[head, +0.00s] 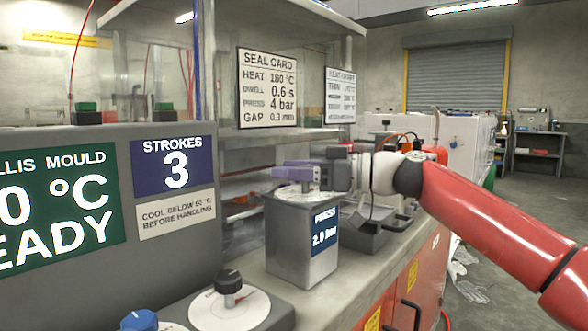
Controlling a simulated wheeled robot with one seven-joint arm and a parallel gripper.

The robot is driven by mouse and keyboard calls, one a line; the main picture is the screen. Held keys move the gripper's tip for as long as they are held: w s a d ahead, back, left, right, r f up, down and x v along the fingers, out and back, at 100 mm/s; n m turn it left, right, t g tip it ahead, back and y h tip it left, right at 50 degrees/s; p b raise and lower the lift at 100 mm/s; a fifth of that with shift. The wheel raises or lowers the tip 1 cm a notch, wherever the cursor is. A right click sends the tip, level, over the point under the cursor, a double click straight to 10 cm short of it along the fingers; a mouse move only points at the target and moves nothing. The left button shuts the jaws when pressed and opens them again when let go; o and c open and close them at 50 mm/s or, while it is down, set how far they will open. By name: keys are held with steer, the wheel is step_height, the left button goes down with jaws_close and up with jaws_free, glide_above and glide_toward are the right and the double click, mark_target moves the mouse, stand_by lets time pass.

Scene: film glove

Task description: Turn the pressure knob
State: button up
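The pressure unit is a grey box (295,248) on the bench, with a blue "PRESS 2.0" label (324,229) on its side. A pale round dial plate (280,194) lies on its top. My gripper (299,171) comes in level from the right, its purple-grey fingers directly over the dial. The fingers hide most of the knob, and only a small grey part shows beneath them. I cannot tell whether the fingers touch or grip it. The seal card (267,88) behind reads heat 180 °C, dwell 0.6 s, press 4 bar.
A black knob (229,284) on a white dial and a blue knob (139,321) stand at the front left. A large grey display panel (135,146) fills the left. A grey tray (370,234) sits right of the box, under my arm. Shelves stand behind.

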steer(key=c, duration=0.9)
steer(key=shift+f+t+b, duration=0.15)
steer(key=shift+t+b, duration=0.15)
steer(key=shift+b, duration=0.2)
